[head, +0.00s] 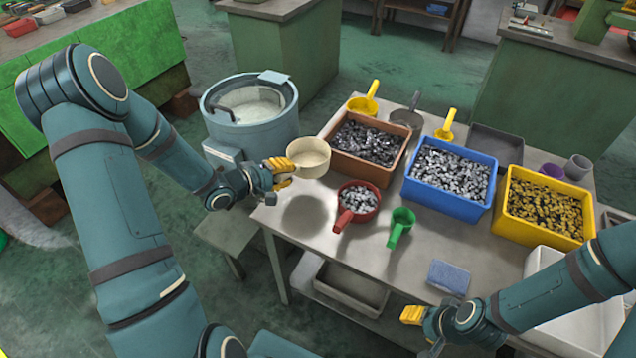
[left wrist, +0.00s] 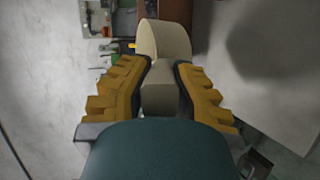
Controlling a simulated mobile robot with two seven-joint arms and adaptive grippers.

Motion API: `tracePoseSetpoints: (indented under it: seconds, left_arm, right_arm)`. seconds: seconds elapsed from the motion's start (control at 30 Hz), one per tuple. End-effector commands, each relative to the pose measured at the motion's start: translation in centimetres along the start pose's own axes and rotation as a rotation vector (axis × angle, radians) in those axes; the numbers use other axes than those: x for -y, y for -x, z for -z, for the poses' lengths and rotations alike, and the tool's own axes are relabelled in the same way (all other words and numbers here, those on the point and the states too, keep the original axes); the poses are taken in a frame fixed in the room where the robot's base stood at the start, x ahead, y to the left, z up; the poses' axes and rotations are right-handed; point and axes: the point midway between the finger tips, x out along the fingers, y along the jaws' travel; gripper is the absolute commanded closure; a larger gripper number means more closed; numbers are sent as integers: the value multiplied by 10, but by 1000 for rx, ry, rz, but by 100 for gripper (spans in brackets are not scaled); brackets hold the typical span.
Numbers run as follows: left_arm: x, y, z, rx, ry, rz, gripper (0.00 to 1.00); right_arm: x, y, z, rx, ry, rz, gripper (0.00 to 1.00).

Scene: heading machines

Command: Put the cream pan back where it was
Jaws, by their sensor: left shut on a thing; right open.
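The cream pan (head: 309,158) is a round, shallow cup held upright above the near left corner of the table (head: 345,262). My left gripper (head: 282,171) is shut on its handle. In the left wrist view the pan (left wrist: 165,42) sits beyond the yellow fingers of my left gripper (left wrist: 160,90), which press on both sides of its cream handle. A shadow lies on the tabletop below and beside the pan. My right gripper (head: 414,315) is open and empty near the table's front edge; only part of its fingers shows.
A pale blue round machine (head: 258,133) stands left of the table. Brown (head: 374,171), blue (head: 446,202) and yellow (head: 532,236) bins of metal parts line the back. Red (head: 343,221) and green (head: 397,233) scoops and a blue pad (head: 448,277) are in front. The near left tabletop is bare.

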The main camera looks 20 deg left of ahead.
Motion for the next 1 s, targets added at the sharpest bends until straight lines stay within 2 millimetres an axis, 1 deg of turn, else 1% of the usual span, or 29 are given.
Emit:
tracePoseSetpoints:
  seconds: [0.07, 0.2, 0.33, 0.57, 0.7, 0.8, 1.0]
  left_arm:
    - [8, -2, 1, -3, 3, -1, 100]
    - [33, -11, 1, -3, 4, 0, 100]
    - [51, -18, 0, -3, 3, -1, 100]
    - [65, -23, 1, -3, 1, -1, 100]
    - [84, -30, 0, -2, 2, -1, 100]
    - [94, -33, 0, -3, 1, -1, 100]
    - [93, -33, 1, -3, -1, -2, 100]
  right_arm:
    - [-1, -3, -1, 2, 1, 0, 53]
    - [-4, -10, -4, 8, 3, 1, 53]
    - [-5, -14, -6, 13, 4, 2, 53]
    - [-6, -17, -8, 17, 5, 2, 53]
    - [-8, -22, -9, 19, 6, 2, 53]
    - [-9, -24, -10, 20, 6, 2, 53]
    - [-9, -23, -10, 20, 7, 2, 53]
